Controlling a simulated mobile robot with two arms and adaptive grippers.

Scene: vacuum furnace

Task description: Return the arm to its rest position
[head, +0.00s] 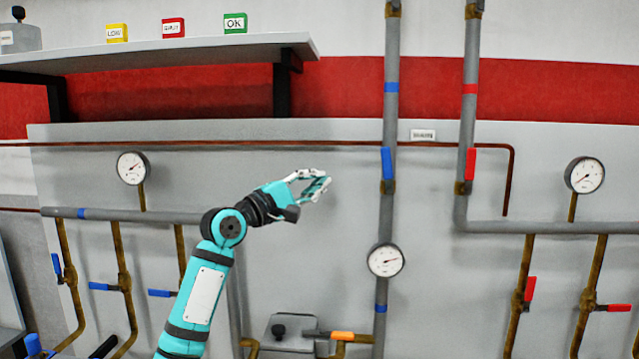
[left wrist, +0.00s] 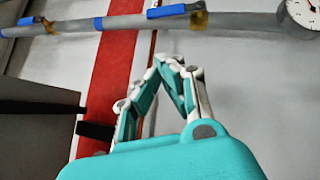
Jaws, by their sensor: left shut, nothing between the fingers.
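My left arm, teal with black joints, rises from the bottom of the head view and bends right at the wrist. My left gripper (head: 318,187) is shut and empty, in front of the grey wall panel and left of the vertical grey pipe with the blue handle. In the left wrist view the gripper's fingertips (left wrist: 170,62) meet in a point with nothing between them. The gripper appears clear of the pipes. My right gripper is in neither view.
The vertical pipe (head: 392,60) carries a blue valve handle (head: 387,163) and a gauge (head: 386,260). A shelf (head: 200,50) with yellow, red and green blocks hangs upper left. An orange-handled valve (head: 342,336) sits low. Open space surrounds the gripper before the panel (head: 330,235).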

